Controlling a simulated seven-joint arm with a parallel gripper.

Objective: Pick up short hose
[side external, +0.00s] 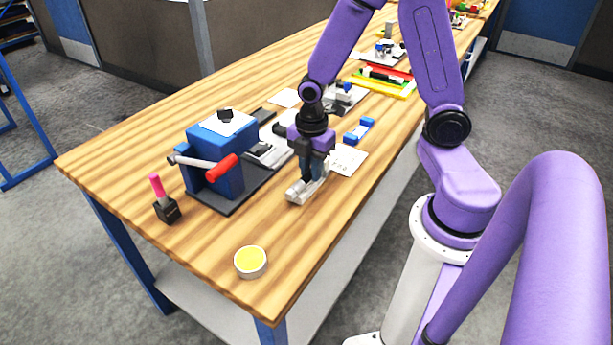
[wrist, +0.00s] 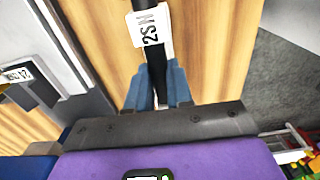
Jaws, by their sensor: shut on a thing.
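A short black hose (wrist: 157,72) with a white sleeve marked "2SN" (wrist: 151,28) lies between the blue fingers of my gripper (wrist: 159,88) in the wrist view. The fingers are shut on its dark part, and the white part sticks out beyond them. In the side view my gripper (side external: 313,176) points down, low over the front part of the wooden table, with a pale piece (side external: 300,194) at its fingertips. Whether the hose touches the table cannot be told. The rest of the hose is hidden by the fingers.
A blue box with a red-handled lever (side external: 215,160) stands on a dark plate just left of my gripper. A white card (side external: 347,160) and blue piece (side external: 359,130) lie right. The front tabletop is largely clear.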

